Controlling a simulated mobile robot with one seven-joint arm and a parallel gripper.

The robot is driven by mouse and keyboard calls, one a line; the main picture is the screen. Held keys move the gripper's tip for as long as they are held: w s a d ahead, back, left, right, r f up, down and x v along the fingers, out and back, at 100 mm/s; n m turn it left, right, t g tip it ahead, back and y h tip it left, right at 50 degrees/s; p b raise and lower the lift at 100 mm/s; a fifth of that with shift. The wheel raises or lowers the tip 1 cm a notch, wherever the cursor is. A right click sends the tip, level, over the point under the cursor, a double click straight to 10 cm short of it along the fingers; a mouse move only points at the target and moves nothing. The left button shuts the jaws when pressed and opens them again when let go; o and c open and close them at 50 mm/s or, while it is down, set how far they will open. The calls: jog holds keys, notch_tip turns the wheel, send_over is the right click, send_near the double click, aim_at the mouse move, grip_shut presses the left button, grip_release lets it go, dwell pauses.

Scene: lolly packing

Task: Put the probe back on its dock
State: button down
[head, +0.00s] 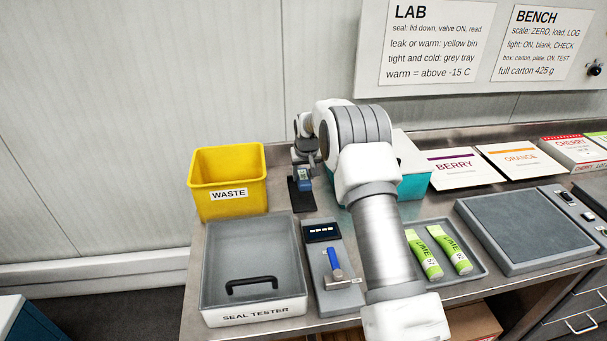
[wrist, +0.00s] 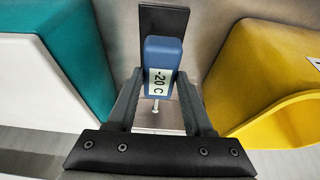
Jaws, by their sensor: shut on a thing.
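The probe is a blue block with a pale display reading -20 C and a thin metal tip. In the wrist view the probe (wrist: 163,52) sits between the two fingers of my gripper (wrist: 161,80), which is shut on it. In the head view the probe (head: 304,174) shows small below my gripper (head: 303,160). The dock is a black stand; in the head view the dock (head: 302,200) is directly below the probe, and its dark plate (wrist: 164,20) shows behind the probe in the wrist view. I cannot tell whether the probe touches the dock.
The yellow waste bin (head: 228,210) stands close left of the dock, and a teal-and-white box (head: 413,182) stands to its right. The seal tester (head: 252,314) and a valve unit (head: 348,300) are in front. A grey tray (head: 478,277) holds two lime tubes.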

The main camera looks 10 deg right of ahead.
jog(key=shift+f+b, duration=1.1)
jog(key=shift+f, duration=1.65)
jog(key=shift+f+b, duration=0.6)
jog(key=shift+f, duration=0.1)
jog(key=shift+f+b, duration=0.3)
jog(key=shift+b, duration=0.4)
grip_release()
jog(key=shift+r, duration=0.1)
jog(key=shift+r+p, duration=1.3)
jog(key=shift+r, duration=2.15)
